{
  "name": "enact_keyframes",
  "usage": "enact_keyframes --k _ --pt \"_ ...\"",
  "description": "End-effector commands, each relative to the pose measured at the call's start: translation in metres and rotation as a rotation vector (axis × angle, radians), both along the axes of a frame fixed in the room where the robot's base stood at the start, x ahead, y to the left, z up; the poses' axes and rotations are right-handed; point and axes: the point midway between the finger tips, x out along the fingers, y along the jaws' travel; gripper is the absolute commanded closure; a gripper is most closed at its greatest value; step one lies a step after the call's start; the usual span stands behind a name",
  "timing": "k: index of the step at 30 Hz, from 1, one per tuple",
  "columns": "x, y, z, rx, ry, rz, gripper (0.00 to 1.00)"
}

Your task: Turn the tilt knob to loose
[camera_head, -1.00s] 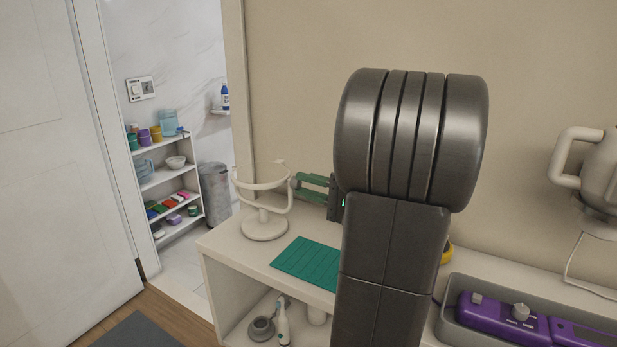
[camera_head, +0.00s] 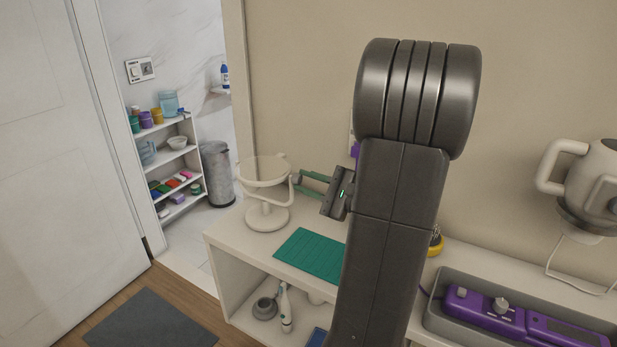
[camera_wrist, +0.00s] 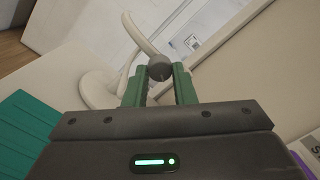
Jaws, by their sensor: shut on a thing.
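A cream round mirror (camera_head: 263,168) on a stand with a round base (camera_head: 266,216) stands at the left end of the counter. Its face lies nearly flat between the yoke arms. A grey round tilt knob (camera_head: 296,179) sits on the yoke's right side. My gripper (camera_head: 303,181) reaches it from the right with green fingers. In the wrist view, the grey knob (camera_wrist: 160,68) sits between the two green fingertips of my gripper (camera_wrist: 160,76), which is shut on it. Any marking on the knob is too small to read. My arm hides part of the counter.
A green mat (camera_head: 312,256) lies on the counter in front of the mirror. A grey tray (camera_head: 438,320) with purple devices (camera_head: 485,310) is at the right. A cream jug-like appliance (camera_head: 592,180) is at the far right. The wall is close behind the counter.

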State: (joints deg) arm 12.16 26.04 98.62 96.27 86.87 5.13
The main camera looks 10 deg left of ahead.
Motion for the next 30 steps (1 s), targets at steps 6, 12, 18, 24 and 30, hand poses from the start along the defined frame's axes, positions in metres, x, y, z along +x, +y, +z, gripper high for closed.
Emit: enact_keyframes --k 6,12,18,24,30 --pt "0.0002 -0.0002 -0.0001 0.009 0.032 -0.001 0.99" --pt "0.0002 -0.0001 -0.0006 0.011 0.036 -0.001 0.99" --pt "0.0001 -0.0001 -0.0006 0.009 0.035 0.000 0.74" --pt "0.0001 -0.0001 -0.0005 0.009 0.035 0.000 0.54" --pt "-0.0001 -0.0009 -0.0005 0.009 0.034 0.000 0.54"
